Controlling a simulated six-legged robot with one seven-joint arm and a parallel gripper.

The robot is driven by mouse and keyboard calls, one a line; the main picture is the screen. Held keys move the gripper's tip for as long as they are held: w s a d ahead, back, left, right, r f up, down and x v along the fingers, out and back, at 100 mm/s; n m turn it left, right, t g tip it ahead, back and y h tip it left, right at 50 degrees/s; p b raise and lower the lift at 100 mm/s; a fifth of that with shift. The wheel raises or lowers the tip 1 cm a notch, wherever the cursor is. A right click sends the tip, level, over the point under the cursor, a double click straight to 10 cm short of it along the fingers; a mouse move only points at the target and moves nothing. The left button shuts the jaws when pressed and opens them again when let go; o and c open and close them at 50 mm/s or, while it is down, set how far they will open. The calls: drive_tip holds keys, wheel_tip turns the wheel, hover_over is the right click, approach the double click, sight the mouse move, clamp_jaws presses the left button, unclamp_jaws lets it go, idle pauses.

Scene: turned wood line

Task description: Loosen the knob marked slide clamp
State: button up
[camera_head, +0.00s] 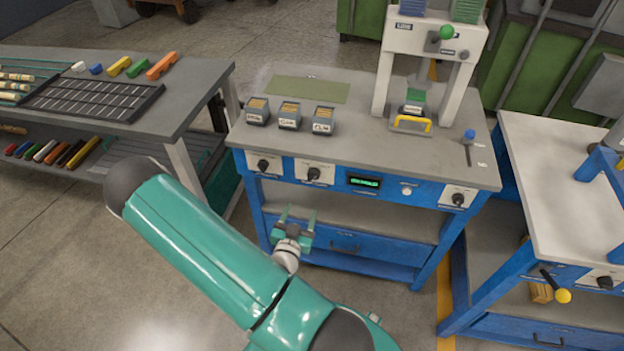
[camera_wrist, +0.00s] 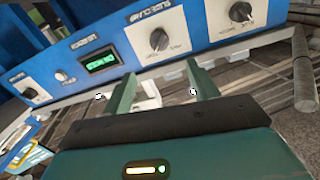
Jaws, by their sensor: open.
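The blue bench front has several black knobs on white plates: one at the left (camera_head: 262,165), one right of it (camera_head: 313,173) and one at the right end (camera_head: 458,199).
A green-lit display (camera_head: 365,182) and a white button (camera_head: 406,190) share the panel. Small bins (camera_head: 289,116) and a white press (camera_head: 434,35) stand on the bench top. A lower shelf (camera_head: 350,217) lies behind my gripper. Other benches stand left and right.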

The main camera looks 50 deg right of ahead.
sight(312, 178)
drive_tip(key=x, duration=1.3)
drive_tip(key=shift+d+r, duration=0.15)
drive_tip(key=shift+d, duration=0.25)
drive_tip(key=c, duration=1)
